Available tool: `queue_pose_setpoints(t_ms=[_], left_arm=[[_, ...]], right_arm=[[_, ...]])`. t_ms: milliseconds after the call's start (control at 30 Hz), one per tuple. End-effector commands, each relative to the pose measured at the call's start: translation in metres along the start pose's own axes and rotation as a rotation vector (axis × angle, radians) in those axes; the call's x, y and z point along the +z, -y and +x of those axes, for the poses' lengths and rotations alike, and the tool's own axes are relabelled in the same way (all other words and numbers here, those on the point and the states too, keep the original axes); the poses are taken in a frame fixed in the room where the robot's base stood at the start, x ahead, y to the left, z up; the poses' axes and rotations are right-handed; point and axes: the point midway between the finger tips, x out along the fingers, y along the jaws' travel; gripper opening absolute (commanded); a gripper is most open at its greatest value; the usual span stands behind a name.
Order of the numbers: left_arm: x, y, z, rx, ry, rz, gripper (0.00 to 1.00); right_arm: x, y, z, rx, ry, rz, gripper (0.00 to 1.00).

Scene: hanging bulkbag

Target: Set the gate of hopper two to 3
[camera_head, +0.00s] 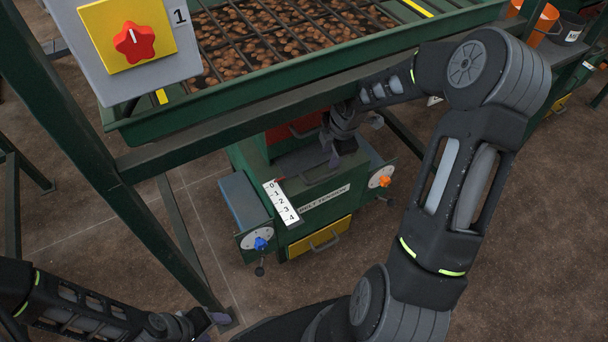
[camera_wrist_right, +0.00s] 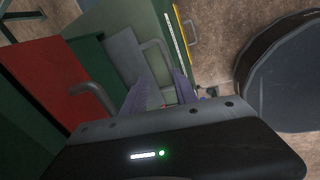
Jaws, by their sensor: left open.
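A white scale numbered 0 to 4 (camera_head: 281,201) stands on top of a green machine (camera_head: 252,160) below the hopper. A small dark red mark (camera_head: 279,180) sits beside its 0 end. No hopper number shows on this machine. My right gripper (camera_head: 336,158) is over the machine top, partly hidden by its own wrist. In the right wrist view its two purple fingers (camera_wrist_right: 162,88) are apart, with a grey bent handle (camera_wrist_right: 158,55) between or just beyond them; contact is unclear. My left gripper (camera_head: 217,319) is open and empty at the lower left, away from the machine.
A red knob on a yellow plate marked 1 (camera_head: 133,42) stands at upper left, by a grated hopper (camera_head: 270,35) of brown lumps. The machine has a blue knob (camera_head: 260,243), an orange knob (camera_head: 384,181) and a yellow drawer (camera_head: 320,238). Green frame legs (camera_head: 75,140) stand left.

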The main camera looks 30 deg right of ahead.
Motion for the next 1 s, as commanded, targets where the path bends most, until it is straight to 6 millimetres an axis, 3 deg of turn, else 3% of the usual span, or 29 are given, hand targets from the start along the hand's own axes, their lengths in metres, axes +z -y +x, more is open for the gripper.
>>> queue_pose_setpoints(t_ms=[167,567,1000], left_arm=[[0.001,-0.001,-0.001,0.001,0.001,0.003,0.56],[0.0,0.0,0.001,0.0,0.001,0.001,0.56],[0.001,0.006,0.016,0.0,0.001,0.001,0.56]], right_arm=[[0.004,0.012,0.0,-0.049,0.011,-0.154,0.34],[0.003,0.013,0.005,-0.048,0.008,-0.158,0.34],[0.003,0.016,0.065,-0.048,0.007,-0.158,0.34]])
